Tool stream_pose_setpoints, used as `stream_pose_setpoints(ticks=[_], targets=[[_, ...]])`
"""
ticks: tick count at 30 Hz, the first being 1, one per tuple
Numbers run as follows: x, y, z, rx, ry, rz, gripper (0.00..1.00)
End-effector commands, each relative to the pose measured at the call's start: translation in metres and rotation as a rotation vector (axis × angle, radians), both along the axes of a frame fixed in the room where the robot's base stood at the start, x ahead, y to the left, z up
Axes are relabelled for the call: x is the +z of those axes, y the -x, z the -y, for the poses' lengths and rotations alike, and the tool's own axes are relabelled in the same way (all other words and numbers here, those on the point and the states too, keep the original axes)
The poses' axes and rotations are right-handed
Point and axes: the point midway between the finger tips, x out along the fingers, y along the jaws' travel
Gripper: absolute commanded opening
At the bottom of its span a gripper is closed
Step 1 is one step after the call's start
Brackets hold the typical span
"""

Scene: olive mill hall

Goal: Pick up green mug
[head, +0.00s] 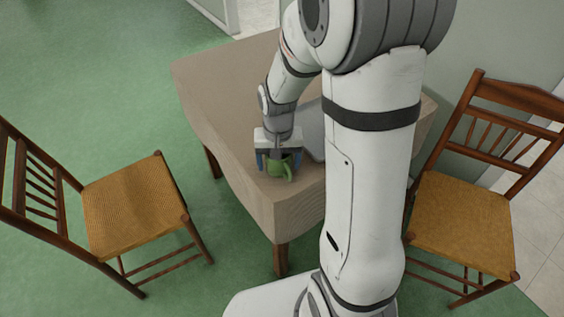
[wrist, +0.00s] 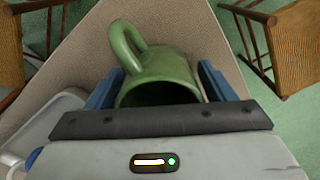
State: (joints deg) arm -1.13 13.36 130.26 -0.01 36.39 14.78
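The green mug (head: 273,169) is at the near corner of the wooden table, below my gripper (head: 278,162). In the wrist view the mug (wrist: 160,78) is between the two blue fingers of my gripper (wrist: 158,86), its open mouth facing the palm and its handle at the upper left. The fingers are spread about as wide as the mug, one on each side and very close to its wall. I cannot tell whether both fingers press on it. Part of the mouth is hidden behind the gripper's dark front edge.
The table (head: 215,85) has bare wood to the left and back. A grey tray-like object (head: 311,128) lies beside the mug, partly hidden by my arm; it also shows in the wrist view (wrist: 48,118). Chairs stand left (head: 135,205) and right (head: 462,222) of the table.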

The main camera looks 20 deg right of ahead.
Motion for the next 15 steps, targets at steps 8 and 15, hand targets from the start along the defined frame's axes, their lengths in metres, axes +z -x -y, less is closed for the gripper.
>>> stream_pose_setpoints(ticks=[8, 15], targets=[[0.0002, -0.0001, -0.0003, 0.001, 0.000, 0.000, 0.53], [0.0002, -0.0001, -0.0006, 0.001, 0.000, 0.000, 0.33]])
